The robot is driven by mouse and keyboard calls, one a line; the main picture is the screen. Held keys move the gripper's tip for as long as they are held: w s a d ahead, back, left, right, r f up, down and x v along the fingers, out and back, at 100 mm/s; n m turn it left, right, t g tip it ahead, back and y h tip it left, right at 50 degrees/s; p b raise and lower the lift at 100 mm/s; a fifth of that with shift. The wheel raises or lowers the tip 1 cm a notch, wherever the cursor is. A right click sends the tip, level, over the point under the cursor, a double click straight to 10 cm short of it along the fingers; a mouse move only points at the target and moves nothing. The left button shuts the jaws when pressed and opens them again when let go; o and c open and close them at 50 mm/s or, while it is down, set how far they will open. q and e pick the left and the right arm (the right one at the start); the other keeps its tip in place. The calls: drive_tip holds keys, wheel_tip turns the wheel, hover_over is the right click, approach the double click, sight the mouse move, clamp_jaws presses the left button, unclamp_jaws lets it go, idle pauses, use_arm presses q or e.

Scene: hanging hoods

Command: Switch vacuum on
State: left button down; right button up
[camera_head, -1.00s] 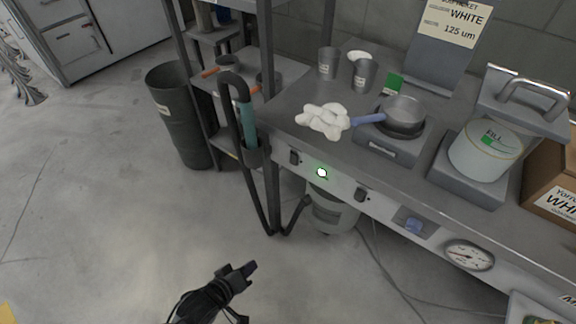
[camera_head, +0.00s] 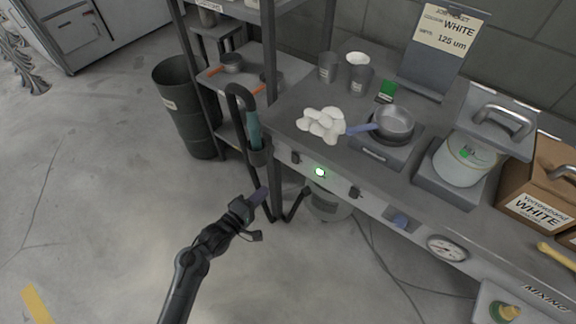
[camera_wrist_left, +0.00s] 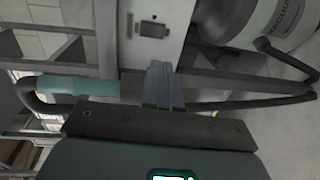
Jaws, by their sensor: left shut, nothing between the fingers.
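The vacuum (camera_head: 328,205) is a grey drum under the bench; its drum with lettering also shows in the left wrist view (camera_wrist_left: 270,18). Its black hose (camera_head: 232,110) rises to a teal handle (camera_head: 253,130) at the bench's left end. A dark switch (camera_head: 295,158) sits at the left of the bench's front panel, beside a lit green-white button (camera_head: 319,172). In the left wrist view a switch box (camera_wrist_left: 152,28) lies just beyond the fingers. My left gripper (camera_head: 262,194) is shut and empty, in front of the bench; its fingers show in the wrist view (camera_wrist_left: 162,84). My right gripper is not in view.
The bench (camera_head: 300,95) holds a pan (camera_head: 393,122) on a hot plate, white gloves or cloth (camera_head: 321,124), cups and a white pail (camera_head: 464,158). A dark bin (camera_head: 187,110) stands left of the shelf. The floor in front is clear.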

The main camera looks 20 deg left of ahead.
use_arm(q)
drive_tip(key=shift+w, duration=0.1)
drive_tip(key=b, duration=0.6)
approach(293, 162)
drive_tip(key=r+x, duration=0.1)
drive_tip(key=x, duration=0.4)
drive_tip(key=shift+w+d+f+b, duration=0.15)
drive_tip(key=shift+w+f+b, duration=0.15)
drive_tip(key=shift+w, duration=0.15)
drive_tip(key=shift+w+d+f+b, duration=0.2)
drive_tip(key=shift+w+f, duration=0.1)
drive_tip(key=shift+w, duration=0.15)
